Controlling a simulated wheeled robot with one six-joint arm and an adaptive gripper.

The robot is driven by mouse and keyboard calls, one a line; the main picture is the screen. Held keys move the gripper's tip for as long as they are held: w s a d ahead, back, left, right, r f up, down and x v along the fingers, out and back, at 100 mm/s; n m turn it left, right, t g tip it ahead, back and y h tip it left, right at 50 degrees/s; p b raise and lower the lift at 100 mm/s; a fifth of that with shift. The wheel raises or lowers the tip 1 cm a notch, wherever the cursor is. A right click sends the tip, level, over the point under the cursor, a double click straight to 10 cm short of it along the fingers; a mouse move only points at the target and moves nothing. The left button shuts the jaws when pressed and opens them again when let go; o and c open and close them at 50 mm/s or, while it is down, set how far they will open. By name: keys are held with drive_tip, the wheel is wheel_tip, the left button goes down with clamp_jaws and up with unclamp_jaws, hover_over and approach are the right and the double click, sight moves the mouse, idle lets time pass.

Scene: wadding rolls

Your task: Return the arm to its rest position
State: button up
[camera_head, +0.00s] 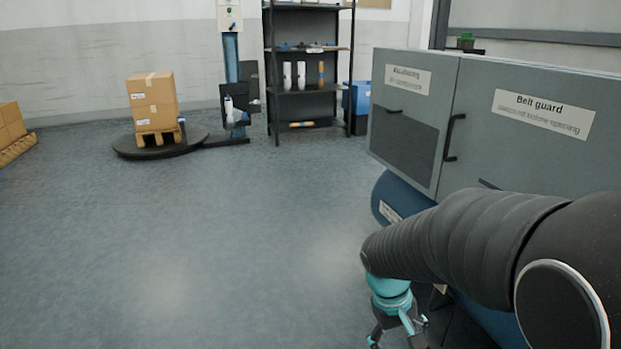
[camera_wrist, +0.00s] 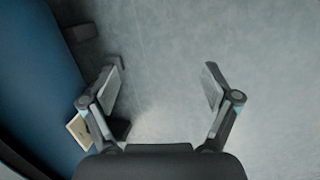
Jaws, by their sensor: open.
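My gripper (camera_wrist: 162,88) is open in the wrist view, with its two fingers well apart and only grey floor between them. In the head view my gripper (camera_head: 398,335) hangs at the bottom edge, right of the middle, pointing down below the teal wrist part. Its fingertips are cut off by the frame there. My dark arm reaches in from the right edge. The arm crosses in front of the blue tank (camera_head: 392,200) under the grey cabinet.
The grey cabinet (camera_head: 478,125) labelled "Belt guard" stands close on the right. The blue tank (camera_wrist: 40,75) is near my left finger. A turntable (camera_head: 190,143) with stacked cartons (camera_head: 153,100) and a dark shelf (camera_head: 305,105) stand far back. The middle floor is clear.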

drive_tip(key=s+a+r+m+t+y+p, duration=0.1)
drive_tip(key=s+r+t+p, duration=0.1)
drive_tip(key=s+r, duration=0.4)
drive_tip(key=s+a+r+m+t+y+p, duration=0.1)
drive_tip(key=s+r+t+p, duration=0.2)
drive_tip(key=r, duration=1)
drive_tip(key=s+t, duration=0.1)
drive_tip(key=s, duration=0.1)
drive_tip(key=shift+s+m+y, duration=0.3)
drive_tip(key=shift+s+y, duration=0.1)
